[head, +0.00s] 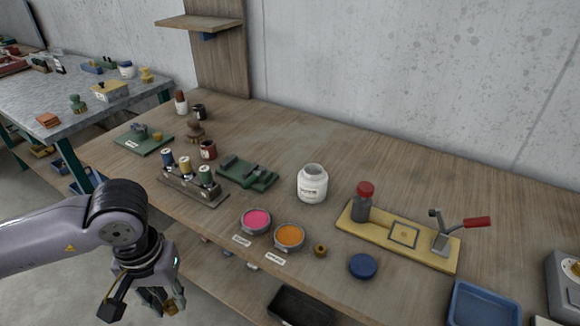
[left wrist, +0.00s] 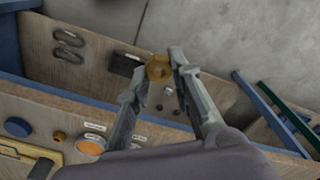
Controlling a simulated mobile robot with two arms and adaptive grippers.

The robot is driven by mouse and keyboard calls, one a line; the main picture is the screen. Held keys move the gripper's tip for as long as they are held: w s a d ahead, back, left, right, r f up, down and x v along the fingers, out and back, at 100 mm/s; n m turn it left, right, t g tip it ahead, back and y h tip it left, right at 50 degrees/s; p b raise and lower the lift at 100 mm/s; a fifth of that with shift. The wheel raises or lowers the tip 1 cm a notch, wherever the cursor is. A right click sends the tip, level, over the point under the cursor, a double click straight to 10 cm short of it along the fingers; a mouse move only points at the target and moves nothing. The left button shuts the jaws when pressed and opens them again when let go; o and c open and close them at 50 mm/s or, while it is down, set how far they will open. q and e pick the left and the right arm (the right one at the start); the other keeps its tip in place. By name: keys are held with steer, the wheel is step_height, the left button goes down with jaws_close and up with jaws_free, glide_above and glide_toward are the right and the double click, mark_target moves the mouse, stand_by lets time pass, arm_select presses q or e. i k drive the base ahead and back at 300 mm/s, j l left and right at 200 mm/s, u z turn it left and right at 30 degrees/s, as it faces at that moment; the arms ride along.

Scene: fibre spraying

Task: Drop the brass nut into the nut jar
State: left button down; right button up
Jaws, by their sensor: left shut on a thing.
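My left gripper (head: 163,301) hangs in front of the workbench's front edge, at the lower left of the head view. In the left wrist view its fingers (left wrist: 157,75) are shut on a brass nut (left wrist: 159,68) at their tips. A white open jar with a label (head: 312,185), which looks like the nut jar, stands upright on the bench, to the right of and beyond the gripper. A second small brass piece (head: 320,250) lies on the bench, right of the orange dish. My right gripper is not in view.
Pink (head: 256,221) and orange (head: 289,236) dishes stand before the jar. A spool rack (head: 194,188) and green fixture (head: 248,173) are left of it. A yellow board with a lever press (head: 425,246) is on its right. A blue lid (head: 363,266) lies in front.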

mark_target(319, 192)
steer(key=i+j+z, duration=0.15)
steer(key=z, duration=0.25)
steer(key=i+j+z, duration=0.15)
steer(key=z, duration=0.2)
steer(key=j+z, duration=0.25)
steer(key=z, duration=0.6)
steer(key=i+j, duration=0.05)
